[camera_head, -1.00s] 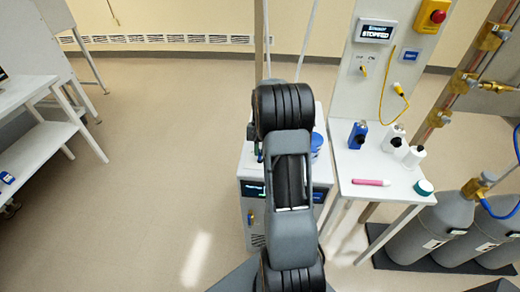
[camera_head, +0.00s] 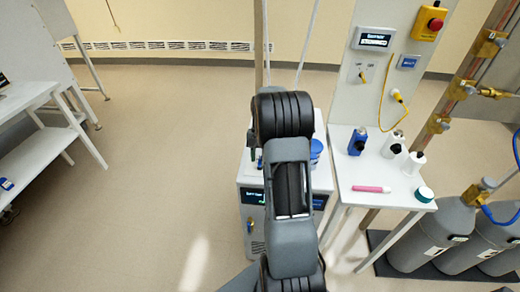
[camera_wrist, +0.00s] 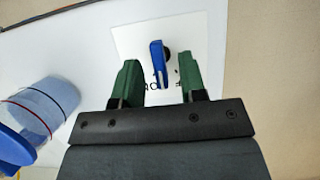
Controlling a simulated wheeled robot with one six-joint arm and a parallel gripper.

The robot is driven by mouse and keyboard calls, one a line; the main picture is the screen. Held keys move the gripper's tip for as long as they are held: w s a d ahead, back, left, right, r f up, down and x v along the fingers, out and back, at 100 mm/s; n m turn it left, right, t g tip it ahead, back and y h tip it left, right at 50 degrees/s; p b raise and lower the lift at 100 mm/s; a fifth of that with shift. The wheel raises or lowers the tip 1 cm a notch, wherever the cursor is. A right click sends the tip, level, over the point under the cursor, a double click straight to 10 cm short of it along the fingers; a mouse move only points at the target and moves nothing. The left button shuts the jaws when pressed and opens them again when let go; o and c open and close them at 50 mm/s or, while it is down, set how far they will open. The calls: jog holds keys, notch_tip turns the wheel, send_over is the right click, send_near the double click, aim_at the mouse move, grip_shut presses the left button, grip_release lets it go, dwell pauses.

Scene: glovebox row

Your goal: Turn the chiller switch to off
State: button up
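The chiller (camera_head: 252,222) is a white box with dark displays on its front, mostly behind my arm in the head view. Its switch (camera_wrist: 157,64) shows in the wrist view as a blue lever handle on a white label plate (camera_wrist: 125,42). The handle points up and down in the picture, tilted slightly; dark lettering at its lower end is partly covered. My gripper (camera_wrist: 157,75) is open, its green fingers on either side of the handle with gaps visible. I cannot tell the fingers' depth relative to the handle. In the head view my gripper is mostly hidden behind my arm.
A clear blue-lidded container (camera_wrist: 38,112) stands left of the gripper in the wrist view. Right of the chiller, a white table (camera_head: 352,207) holds bottles and a pink pen (camera_head: 371,189). Gas cylinders (camera_head: 435,232) stand further right. The floor at left is clear.

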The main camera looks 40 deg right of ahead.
jog(key=v, duration=1.3)
jog(key=shift+r+p, duration=0.3)
jog(key=shift+r, duration=0.05)
